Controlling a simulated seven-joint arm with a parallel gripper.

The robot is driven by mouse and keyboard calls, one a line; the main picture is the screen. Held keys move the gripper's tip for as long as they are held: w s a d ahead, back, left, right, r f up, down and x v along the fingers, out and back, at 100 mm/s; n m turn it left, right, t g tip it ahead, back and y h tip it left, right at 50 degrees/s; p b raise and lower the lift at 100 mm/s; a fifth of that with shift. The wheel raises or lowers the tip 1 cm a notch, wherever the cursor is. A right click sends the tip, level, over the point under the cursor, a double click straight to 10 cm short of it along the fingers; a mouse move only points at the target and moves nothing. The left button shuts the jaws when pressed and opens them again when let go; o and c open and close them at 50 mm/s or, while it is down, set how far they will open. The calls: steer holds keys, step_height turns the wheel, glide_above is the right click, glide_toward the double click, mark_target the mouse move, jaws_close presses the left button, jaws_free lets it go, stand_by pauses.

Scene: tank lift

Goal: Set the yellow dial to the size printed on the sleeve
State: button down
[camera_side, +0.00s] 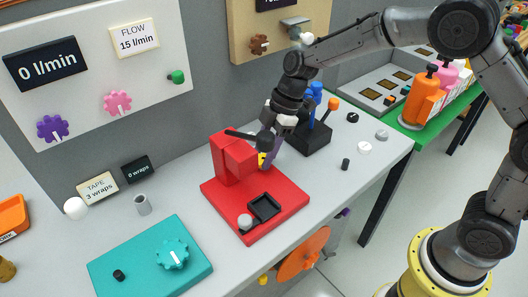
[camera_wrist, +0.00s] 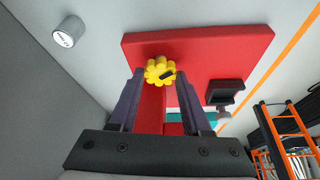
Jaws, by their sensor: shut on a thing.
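The yellow dial (camera_wrist: 160,71) is a lobed knob with a dark mark on its face. It is on the red device (camera_side: 250,200), and only a small yellow part of the dial (camera_side: 262,160) shows in the side view. My gripper (camera_wrist: 160,76) has its two purple fingers at either side of the dial and is shut on it. A grey-white cylinder (camera_wrist: 69,31) with small dark print on its end shows at the upper left of the wrist view. It may be the sleeve; the print is too small to read.
The red device has a dark lever (camera_side: 243,136) and a black square tray (camera_side: 264,208). A teal box (camera_side: 150,262) with a teal knob lies to the left. A black holder (camera_side: 307,137) with blue and orange handles is close behind my gripper. Small caps lie to the right.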

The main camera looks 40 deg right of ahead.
steer(key=shift+n+g, duration=0.4)
steer(key=shift+n, duration=0.6)
steer(key=shift+c, duration=1.8)
jaws_free()
steer(key=shift+r, duration=0.1)
steer(key=v, duration=1.3)
steer(key=shift+d+r, duration=0.2)
steer(key=shift+r, duration=0.1)
